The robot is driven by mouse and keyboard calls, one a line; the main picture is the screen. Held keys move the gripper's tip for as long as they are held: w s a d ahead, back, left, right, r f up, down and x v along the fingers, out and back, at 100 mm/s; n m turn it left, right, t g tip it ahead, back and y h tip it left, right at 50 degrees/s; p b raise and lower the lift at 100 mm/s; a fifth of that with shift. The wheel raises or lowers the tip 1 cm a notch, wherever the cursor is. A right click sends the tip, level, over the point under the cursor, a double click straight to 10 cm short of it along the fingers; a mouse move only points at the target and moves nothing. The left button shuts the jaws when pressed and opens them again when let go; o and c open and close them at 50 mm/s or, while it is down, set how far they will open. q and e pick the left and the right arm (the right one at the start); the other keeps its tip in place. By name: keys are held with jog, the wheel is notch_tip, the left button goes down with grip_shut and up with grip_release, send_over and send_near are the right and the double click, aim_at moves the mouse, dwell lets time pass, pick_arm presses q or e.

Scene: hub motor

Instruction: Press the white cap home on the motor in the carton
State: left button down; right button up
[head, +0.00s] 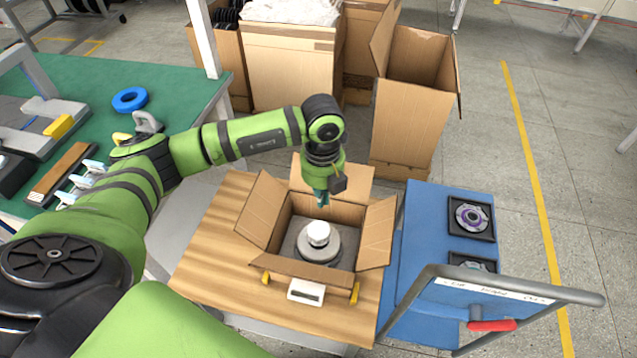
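The open carton (278,265) stands on a wooden-topped table with its flaps folded out. The round grey motor (320,252) lies inside it. The white cap (318,232) sits upright on top of the motor, near its middle. I cannot tell from here how deep it is seated. My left gripper (321,198) points down above the carton, a little behind the cap and apart from it. Its fingertips are small and close together, and I cannot tell whether they are open or shut. My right gripper is out of view.
The wooden tabletop (205,260) is bare left of the carton. A small white box (306,291) is at the carton's front. A blue cart (425,240) with black trays stands to the right. A green bench (180,85) is at left; tall cardboard boxes (405,110) stand behind.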

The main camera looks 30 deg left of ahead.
pick_arm(q)
jog(key=n+p, duration=0.3)
jog(key=n, duration=0.4)
pick_arm(e)
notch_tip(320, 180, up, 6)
jog(key=p, duration=0.2)
pick_arm(q)
jog(key=n+b, duration=0.5)
send_over(318, 229)
notch_tip(318, 229, down, 6)
jog(key=shift+d+r, duration=0.1)
jog(key=shift+r, duration=0.05)
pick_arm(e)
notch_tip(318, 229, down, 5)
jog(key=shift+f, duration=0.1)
pick_arm(q)
jog(key=shift+f+b, duration=2.1)
jog(key=shift+f, duration=0.7)
jog(key=shift+r, duration=0.1)
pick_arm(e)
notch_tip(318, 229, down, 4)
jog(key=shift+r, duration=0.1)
